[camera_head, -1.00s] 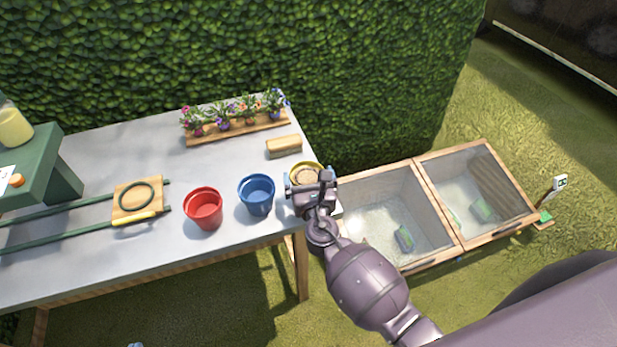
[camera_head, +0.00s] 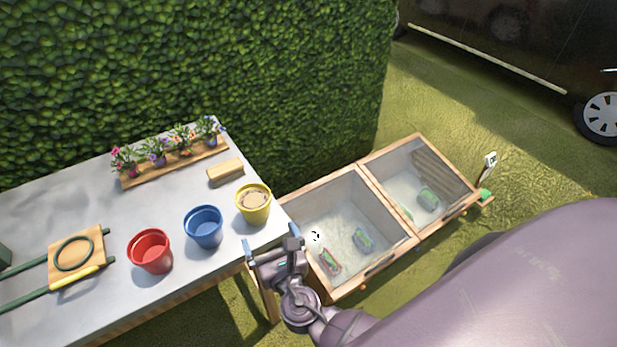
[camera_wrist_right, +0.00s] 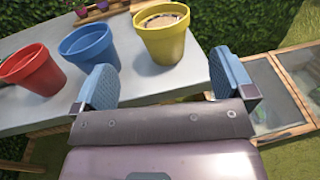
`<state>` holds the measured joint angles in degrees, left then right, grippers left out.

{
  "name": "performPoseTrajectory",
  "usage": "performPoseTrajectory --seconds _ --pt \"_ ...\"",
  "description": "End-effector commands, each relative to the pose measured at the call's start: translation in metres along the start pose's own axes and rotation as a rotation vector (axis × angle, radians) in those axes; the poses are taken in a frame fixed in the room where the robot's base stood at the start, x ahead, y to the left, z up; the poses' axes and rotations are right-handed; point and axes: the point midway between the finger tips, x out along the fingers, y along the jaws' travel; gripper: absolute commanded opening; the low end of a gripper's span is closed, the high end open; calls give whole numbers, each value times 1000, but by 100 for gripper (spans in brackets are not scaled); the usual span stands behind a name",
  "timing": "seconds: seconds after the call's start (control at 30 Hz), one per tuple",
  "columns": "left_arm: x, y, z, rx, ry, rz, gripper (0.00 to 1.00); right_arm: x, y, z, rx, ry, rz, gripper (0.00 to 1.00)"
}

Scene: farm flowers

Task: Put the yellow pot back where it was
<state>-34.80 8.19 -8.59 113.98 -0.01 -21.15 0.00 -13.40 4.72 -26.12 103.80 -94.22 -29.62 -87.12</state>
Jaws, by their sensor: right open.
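The yellow pot (camera_head: 253,206) stands upright on the grey table (camera_head: 100,209) near its right end, with something tan filling it. It also shows in the right wrist view (camera_wrist_right: 162,40), beyond the fingers. My right gripper (camera_head: 271,246) is open and empty, just off the table's front right edge, nearer to me than the pot and apart from it. Its two blue-padded fingers show spread in the right wrist view (camera_wrist_right: 164,82). My left gripper is in neither view.
A blue pot (camera_head: 204,228) and a red pot (camera_head: 150,252) stand left of the yellow pot. A wooden block (camera_head: 225,171) and a plank of flowers (camera_head: 133,180) lie behind. A glass-topped wooden cold frame (camera_head: 285,204) is on the grass to the right.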

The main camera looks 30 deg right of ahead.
Motion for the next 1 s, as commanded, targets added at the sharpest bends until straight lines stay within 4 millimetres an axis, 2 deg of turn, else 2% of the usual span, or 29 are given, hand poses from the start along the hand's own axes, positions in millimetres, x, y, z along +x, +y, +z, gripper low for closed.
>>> performPoseTrajectory --seconds 0.17,0.27,0.6,0.8,1.0 --pt "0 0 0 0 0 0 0 -3 -9 -8 105 36 -14 100" --pt "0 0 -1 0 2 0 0 -10 -24 -22 316 103 -45 100" --pt "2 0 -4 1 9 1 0 -56 -85 -75 1393 309 -306 100" --pt "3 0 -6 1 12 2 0 -88 -114 -92 2036 324 -521 100" --pt "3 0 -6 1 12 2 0 -113 -135 -97 2583 263 -723 100"
